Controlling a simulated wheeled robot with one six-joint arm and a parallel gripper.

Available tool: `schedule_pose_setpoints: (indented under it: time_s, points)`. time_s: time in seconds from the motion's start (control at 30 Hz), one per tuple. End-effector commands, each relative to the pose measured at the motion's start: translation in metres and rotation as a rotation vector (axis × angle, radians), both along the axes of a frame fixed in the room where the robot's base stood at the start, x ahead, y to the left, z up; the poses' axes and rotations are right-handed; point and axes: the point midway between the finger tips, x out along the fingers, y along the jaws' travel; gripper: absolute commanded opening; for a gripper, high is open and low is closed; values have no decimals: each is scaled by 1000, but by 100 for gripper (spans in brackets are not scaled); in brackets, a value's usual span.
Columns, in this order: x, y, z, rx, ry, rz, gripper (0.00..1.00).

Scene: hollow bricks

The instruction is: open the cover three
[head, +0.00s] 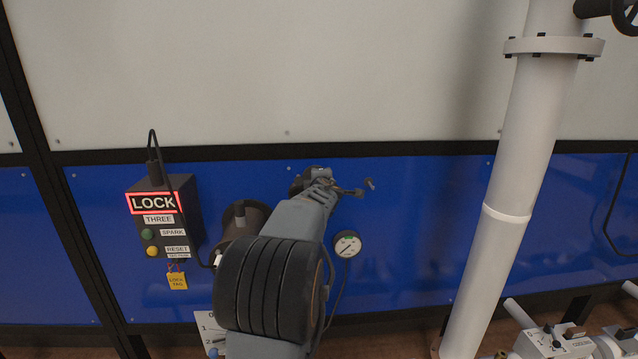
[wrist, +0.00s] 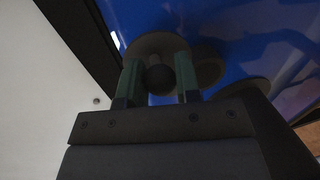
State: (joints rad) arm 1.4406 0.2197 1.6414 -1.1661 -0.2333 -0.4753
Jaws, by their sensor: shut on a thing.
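In the wrist view a round, dark disc-shaped cover (wrist: 150,42) is on the blue wall, with a dark rounded knob (wrist: 158,80) in front of it. My gripper (wrist: 158,64) has its two green fingers on either side of this knob and is shut on it. In the head view my arm reaches to the wall and mostly hides the cover and fingers. A black box (head: 183,197) labelled THREE hangs left of my arm, with LOCK lit in red and SPARK and RESET buttons. A yellow lock tag (head: 177,281) hangs below it.
A dark cylinder (head: 240,218) juts from the wall between box and arm. A round gauge (head: 347,244) sits right of my arm. A thick white pipe (head: 505,200) stands farther right. Valve fittings (head: 553,341) lie at the bottom right.

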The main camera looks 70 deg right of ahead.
Motion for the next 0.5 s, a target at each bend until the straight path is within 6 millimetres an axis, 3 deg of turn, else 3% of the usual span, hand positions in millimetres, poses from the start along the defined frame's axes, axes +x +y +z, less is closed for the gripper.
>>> schedule_pose_setpoints:
  time_s: [0.03,0.07,0.1,0.3,0.5]
  points:
    - [0,0,1,-1,-1,-1,0]
    - [0,0,1,-1,-1,0,32]
    - [1,0,1,-1,-1,0,36]
    - [1,0,0,-1,-1,1,55]
    - [1,0,0,1,-1,2,56]
